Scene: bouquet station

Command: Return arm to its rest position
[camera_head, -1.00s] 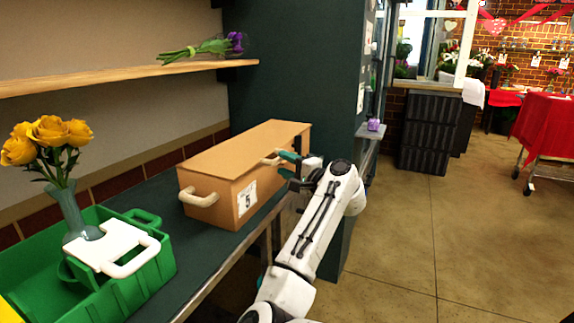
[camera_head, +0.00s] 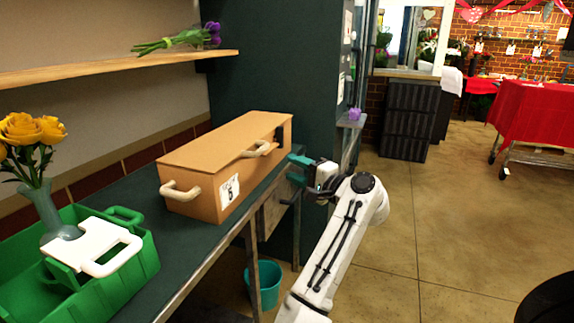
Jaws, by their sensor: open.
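My gripper (camera_head: 291,170) is at the end of my white arm, just right of the orange box and in front of its right end. Its teal fingers point left toward the box and look open, with nothing seen between them. The orange box (camera_head: 200,157) has two cream handles and a label with the number 5, and stands on the dark counter. From this angle the gripper looks apart from the box's right handle (camera_head: 257,150).
A green crate (camera_head: 140,268) with a white handle and a vase (camera_head: 57,214) of yellow roses is at left. Purple flowers (camera_head: 180,39) lie on the shelf (camera_head: 120,68). A teal bucket (camera_head: 264,285) stands below the counter (camera_head: 150,225). Open floor lies right, before a red-covered table (camera_head: 535,115).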

